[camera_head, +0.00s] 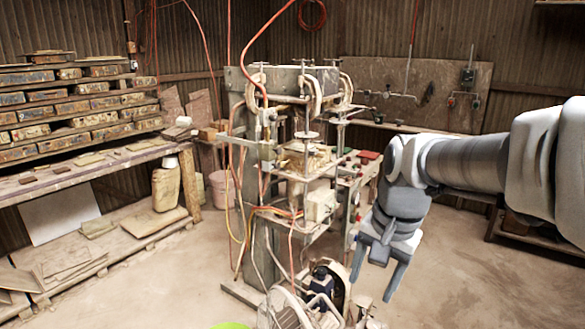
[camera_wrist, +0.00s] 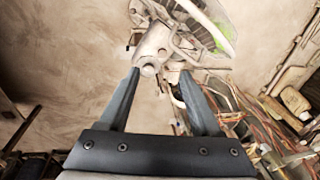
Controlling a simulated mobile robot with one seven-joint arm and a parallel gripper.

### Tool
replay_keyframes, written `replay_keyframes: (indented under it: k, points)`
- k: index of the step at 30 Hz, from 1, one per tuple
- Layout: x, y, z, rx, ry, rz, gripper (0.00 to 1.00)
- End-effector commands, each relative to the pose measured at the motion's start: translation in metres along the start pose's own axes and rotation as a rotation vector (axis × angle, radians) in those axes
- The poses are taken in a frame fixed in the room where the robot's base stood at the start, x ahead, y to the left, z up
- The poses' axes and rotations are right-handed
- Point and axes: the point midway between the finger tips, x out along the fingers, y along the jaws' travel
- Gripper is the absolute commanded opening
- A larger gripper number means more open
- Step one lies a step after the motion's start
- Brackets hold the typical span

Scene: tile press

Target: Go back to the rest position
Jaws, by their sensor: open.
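My gripper (camera_head: 374,279) hangs at the end of my arm, which reaches in from the right of the head view. Its two fingers point down and stand apart, with nothing between them that I can see held. In the wrist view the gripper (camera_wrist: 160,90) shows two dark fingers spread wide, with machine parts and bare floor beyond them. The tile press (camera_head: 305,160) stands left of my gripper in the head view. I cannot tell the exact gap between gripper and press.
Motor parts and hoses (camera_head: 320,285) lie low at the press's foot, close left of my gripper. A wooden shelf (camera_head: 90,155) with several moulds stands at the left. A panel (camera_head: 420,90) hangs on the back wall. The floor (camera_head: 470,285) at the lower right is clear.

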Motion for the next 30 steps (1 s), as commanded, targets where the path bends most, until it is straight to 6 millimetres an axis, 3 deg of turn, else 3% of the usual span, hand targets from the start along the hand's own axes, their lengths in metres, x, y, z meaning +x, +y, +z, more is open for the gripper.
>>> replay_keyframes:
  k: [9, 18, 30]
  points:
    - [-0.023, 0.035, 0.052, -0.3, 0.14, -0.074, 0.64]
    - [-0.024, 0.065, 0.092, -0.557, 0.292, -0.055, 0.64]
    - [-0.02, 0.075, 0.104, -0.649, 0.347, -0.028, 0.64]
